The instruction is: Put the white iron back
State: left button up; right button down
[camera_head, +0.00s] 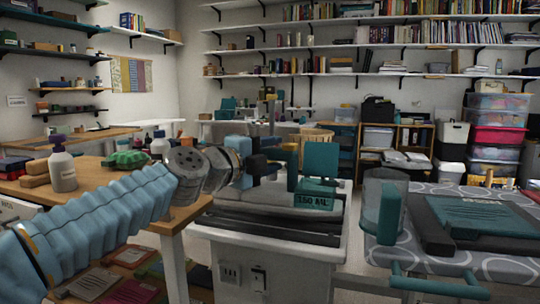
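I cannot make out a clearly white iron in the camera_head view. My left arm comes in from the left, and its gripper (268,162) is above the white-sided cabinet with a dark top. Its fingers are small and overlap dark and teal shapes behind, so I cannot tell whether they are open or hold anything. My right gripper is not visible.
A wooden table (98,185) at the left holds a grey pump bottle (62,168), a green item (125,158) and wooden blocks. The white-sided cabinet (280,267) stands in the middle, with a floor gap before the ironing board. Stacked bins (497,130) stand at the back right.

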pick_arm(q)
jog(key=shift+o, duration=0.6)
jog(key=shift+s+a, duration=0.1)
jog(key=b+v, duration=0.5)
jog(key=v, duration=0.8)
jog(key=shift+a, duration=0.35)
jog(key=shift+r, duration=0.1)
